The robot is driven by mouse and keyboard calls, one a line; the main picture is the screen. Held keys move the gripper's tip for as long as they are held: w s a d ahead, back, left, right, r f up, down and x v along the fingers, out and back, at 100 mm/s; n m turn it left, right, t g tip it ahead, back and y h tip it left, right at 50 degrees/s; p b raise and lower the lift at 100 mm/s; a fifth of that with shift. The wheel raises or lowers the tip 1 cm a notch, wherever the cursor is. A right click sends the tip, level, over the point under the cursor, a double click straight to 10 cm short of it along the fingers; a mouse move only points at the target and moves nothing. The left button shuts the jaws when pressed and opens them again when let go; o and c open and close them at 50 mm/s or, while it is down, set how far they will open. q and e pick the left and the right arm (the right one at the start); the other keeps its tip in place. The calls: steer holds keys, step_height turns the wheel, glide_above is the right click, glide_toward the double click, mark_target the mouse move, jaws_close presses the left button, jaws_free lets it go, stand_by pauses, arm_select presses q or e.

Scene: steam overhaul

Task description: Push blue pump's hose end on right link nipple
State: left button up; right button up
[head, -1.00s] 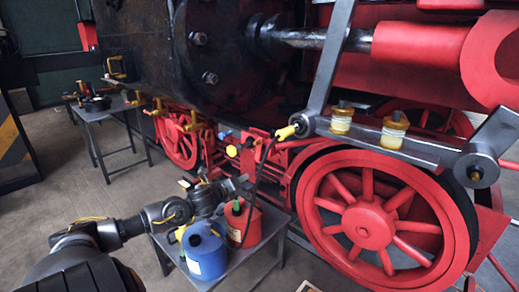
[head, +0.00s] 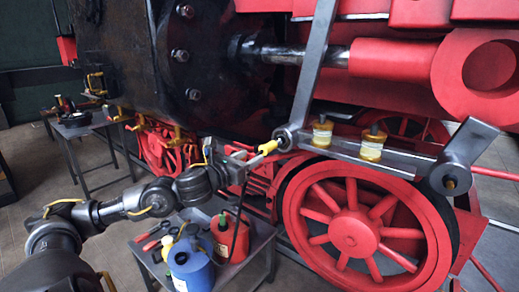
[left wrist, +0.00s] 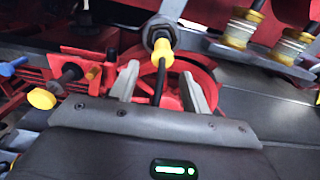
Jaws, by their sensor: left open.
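My left gripper (head: 252,156) is open just below and left of the yellow hose end (head: 268,147). In the left wrist view the yellow hose end (left wrist: 161,50) sits on a round grey link boss, and its black hose runs down between my open fingers (left wrist: 160,78). In the head view the black hose drops towards the red pump (head: 231,237). The blue pump (head: 191,267) stands in front of it; its own hose is not clear. The right link boss (head: 450,180) is bare of any yellow hose end. My right gripper is not in view.
The pumps stand on a small grey table (head: 258,246) with red-handled tools. Two yellow-banded oil cups (head: 372,144) stand on the link bar (head: 395,162). A large red wheel (head: 354,232) is below. Another tool table (head: 82,123) stands at the far left.

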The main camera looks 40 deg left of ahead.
mark_target(262, 151)
arm_select(q)
steer(key=w, duration=0.1)
steer(key=w+p, duration=0.1)
steer(key=w, duration=0.2)
steer(key=shift+d+r+p, duration=0.2)
steer(key=shift+r+p, duration=0.05)
steer(key=shift+p, duration=0.15)
steer(key=shift+w+f+b, duration=0.3)
steer(key=shift+w+b, duration=0.05)
steer(key=shift+w, duration=1.1)
steer(key=shift+a, duration=0.1)
steer(key=c, duration=1)
jaws_close()
